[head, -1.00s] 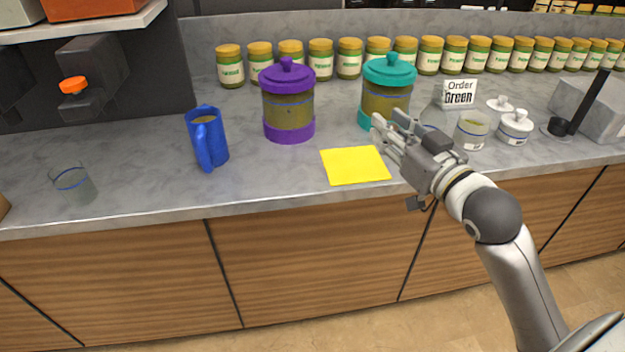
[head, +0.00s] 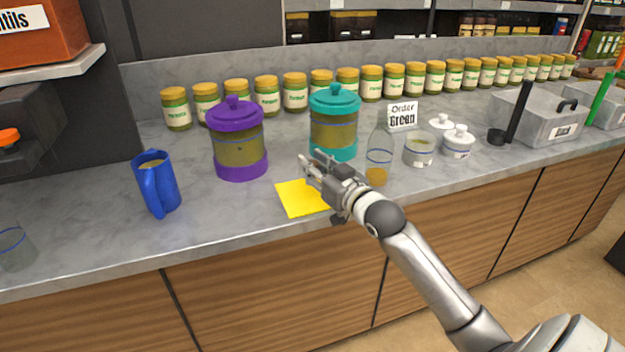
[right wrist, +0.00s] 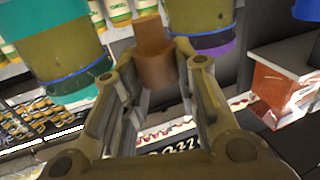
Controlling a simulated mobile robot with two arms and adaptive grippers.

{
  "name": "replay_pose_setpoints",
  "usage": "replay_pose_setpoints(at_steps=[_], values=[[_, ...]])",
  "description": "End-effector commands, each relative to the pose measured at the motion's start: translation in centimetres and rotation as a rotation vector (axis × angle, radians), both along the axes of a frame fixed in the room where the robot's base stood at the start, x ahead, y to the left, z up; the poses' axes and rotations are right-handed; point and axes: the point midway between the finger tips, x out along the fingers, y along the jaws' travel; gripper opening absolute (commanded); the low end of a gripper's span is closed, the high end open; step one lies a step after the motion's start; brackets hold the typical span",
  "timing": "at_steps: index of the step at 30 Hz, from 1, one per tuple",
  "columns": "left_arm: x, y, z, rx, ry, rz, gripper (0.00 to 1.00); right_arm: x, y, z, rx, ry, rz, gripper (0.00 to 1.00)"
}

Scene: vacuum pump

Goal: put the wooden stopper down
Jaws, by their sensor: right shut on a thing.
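My right gripper (head: 308,166) is above the counter, at the back right of the yellow sheet (head: 292,198) in the head view. In the right wrist view my right gripper (right wrist: 160,72) is shut on the brown wooden stopper (right wrist: 155,66), which sits between the fingertips. The stopper is too small to make out clearly in the head view. A glass bottle (head: 379,160) with amber liquid at its bottom stands right of the gripper, with no stopper seen in its neck. My left gripper is not in view.
A teal-lidded jar (head: 334,122) and a purple-lidded jar (head: 239,140) stand behind the gripper. A blue mug (head: 157,184) is at left. Bare counter (head: 225,208) lies between mug and sheet.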

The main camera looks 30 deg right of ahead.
Motion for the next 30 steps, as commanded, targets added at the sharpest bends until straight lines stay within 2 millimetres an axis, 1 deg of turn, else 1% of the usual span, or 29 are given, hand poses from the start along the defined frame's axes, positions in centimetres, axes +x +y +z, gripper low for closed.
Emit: replay_pose_setpoints(at_steps=[7, 9, 13, 25, 26, 30], values=[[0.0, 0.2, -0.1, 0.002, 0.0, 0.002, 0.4, 1.2, -0.4, -1.6, 0.0, 0.0, 0.0, 0.15], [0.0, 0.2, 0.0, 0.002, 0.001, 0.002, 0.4, 1.1, -0.3, -2.9, 0.002, 0.003, 0.0, 0.15], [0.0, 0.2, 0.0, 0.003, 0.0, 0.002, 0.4, 1.1, -0.3, -4.3, 0.0, 0.001, -0.001, 0.15], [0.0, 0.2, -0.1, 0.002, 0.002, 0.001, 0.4, 1.1, -0.3, -4.8, -0.001, -0.001, 0.0, 0.15], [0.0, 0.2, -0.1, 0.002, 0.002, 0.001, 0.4, 1.1, -0.3, -4.8, -0.001, -0.001, 0.0, 0.29], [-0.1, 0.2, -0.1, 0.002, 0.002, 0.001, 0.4, 1.1, -0.3, -4.7, -0.001, -0.001, 0.0, 0.47]])
